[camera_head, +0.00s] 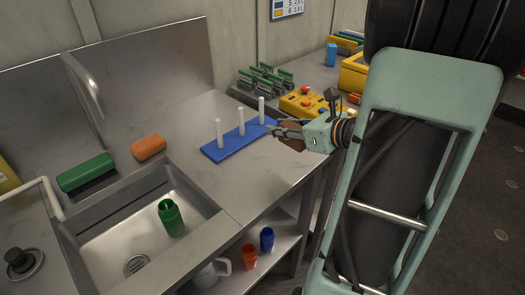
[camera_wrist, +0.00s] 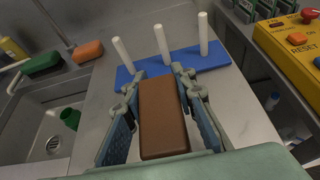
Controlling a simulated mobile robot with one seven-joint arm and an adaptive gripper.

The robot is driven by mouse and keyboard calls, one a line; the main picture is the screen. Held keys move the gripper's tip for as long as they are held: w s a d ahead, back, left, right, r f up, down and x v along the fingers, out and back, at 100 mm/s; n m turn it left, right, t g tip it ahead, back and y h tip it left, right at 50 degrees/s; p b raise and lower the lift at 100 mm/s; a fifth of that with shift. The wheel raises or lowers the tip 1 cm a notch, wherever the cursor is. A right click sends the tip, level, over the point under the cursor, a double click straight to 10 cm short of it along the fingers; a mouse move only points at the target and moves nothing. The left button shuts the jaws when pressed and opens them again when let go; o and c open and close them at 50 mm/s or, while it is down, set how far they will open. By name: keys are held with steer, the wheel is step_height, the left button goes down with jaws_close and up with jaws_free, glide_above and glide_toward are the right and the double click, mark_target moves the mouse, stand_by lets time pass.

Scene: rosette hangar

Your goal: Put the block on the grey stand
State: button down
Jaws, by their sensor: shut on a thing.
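A brown block (camera_wrist: 163,118) lies between the two fingers of my gripper (camera_wrist: 160,100) in the wrist view, and the fingers are shut on its sides. In the head view my gripper (camera_head: 283,131) is over the right part of the steel counter, beside the blue pegboard, and the block (camera_head: 291,144) is partly hidden by it. I cannot tell whether the block touches the counter. I cannot make out a grey stand in either view.
The blue board (camera_head: 238,140) with three white pegs is just beyond the block. A sink (camera_head: 128,232) holding a green bottle (camera_head: 171,218) is at left, with an orange sponge (camera_head: 148,147) and green brush (camera_head: 86,173) behind. A yellow button box (camera_head: 303,102) stands at the back.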

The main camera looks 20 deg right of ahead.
steer(key=b, duration=0.1)
glide_above(262, 156)
steer(key=f, duration=0.5)
steer(key=shift+s+d+f, duration=0.2)
steer(key=shift+s, duration=0.15)
steer(key=f, duration=0.2)
steer(key=f+b, duration=0.1)
steer(key=shift+w+a+f, duration=0.2)
steer(key=shift+w+a, duration=0.05)
steer(key=shift+w, duration=0.05)
steer(key=shift+f, duration=0.25)
steer(key=shift+f, duration=0.1)
steer(key=shift+f+b, duration=0.15)
steer(key=shift+b, duration=0.2)
steer(key=c, duration=1.6)
jaws_free()
steer(key=shift+r, duration=0.2)
